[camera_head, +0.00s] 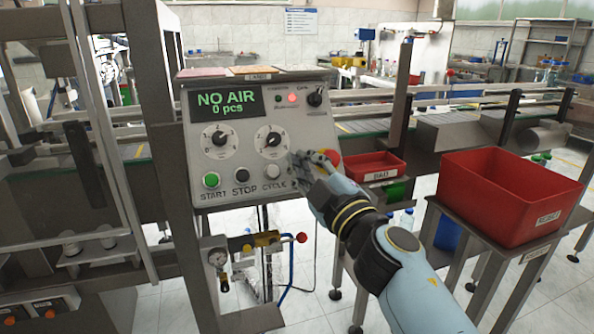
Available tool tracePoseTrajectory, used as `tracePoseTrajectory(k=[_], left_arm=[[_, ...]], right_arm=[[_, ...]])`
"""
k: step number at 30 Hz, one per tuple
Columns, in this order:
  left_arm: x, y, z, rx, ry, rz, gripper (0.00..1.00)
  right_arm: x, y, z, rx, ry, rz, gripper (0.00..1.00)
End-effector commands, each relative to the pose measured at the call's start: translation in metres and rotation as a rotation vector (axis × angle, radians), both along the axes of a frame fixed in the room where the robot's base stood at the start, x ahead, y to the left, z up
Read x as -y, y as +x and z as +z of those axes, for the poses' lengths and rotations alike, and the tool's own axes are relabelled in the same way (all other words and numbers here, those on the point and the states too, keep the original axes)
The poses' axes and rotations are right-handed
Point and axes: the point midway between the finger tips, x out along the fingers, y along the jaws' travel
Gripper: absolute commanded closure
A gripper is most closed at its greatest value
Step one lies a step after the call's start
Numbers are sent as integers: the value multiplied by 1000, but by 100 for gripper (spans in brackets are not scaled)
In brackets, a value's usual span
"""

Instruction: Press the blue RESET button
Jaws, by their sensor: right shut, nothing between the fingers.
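The control panel (240,178) stands at the centre, its display (224,101) reading "NO AIR 0 pcs". Its lower row has a green START button (211,180), a black STOP button (242,174) and a pale CYCLE button (273,171). I see no blue RESET button; the panel's lower right is covered by my right gripper (297,160). This gripper is shut and empty, its fingertips at or just in front of the panel, right of CYCLE. I cannot tell whether they touch it. My left gripper is not in view.
A red mushroom button (329,157) sits close behind my right gripper. A red lamp (292,98) glows above. Right of my arm are a small red bin (378,163) and a large red bin (508,215). Below the panel are a gauge (217,258) and a red-knobbed valve (301,237).

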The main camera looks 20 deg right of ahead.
Motion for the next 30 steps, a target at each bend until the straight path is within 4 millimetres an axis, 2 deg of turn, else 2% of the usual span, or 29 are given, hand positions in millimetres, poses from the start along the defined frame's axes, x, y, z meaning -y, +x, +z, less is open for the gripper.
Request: tracePoseTrajectory(k=[6,30], left_arm=[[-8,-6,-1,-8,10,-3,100],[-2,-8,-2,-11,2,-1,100]], right_arm=[[1,1,-2,0,-1,0,100],[1,1,-2,0,0,0,100]])
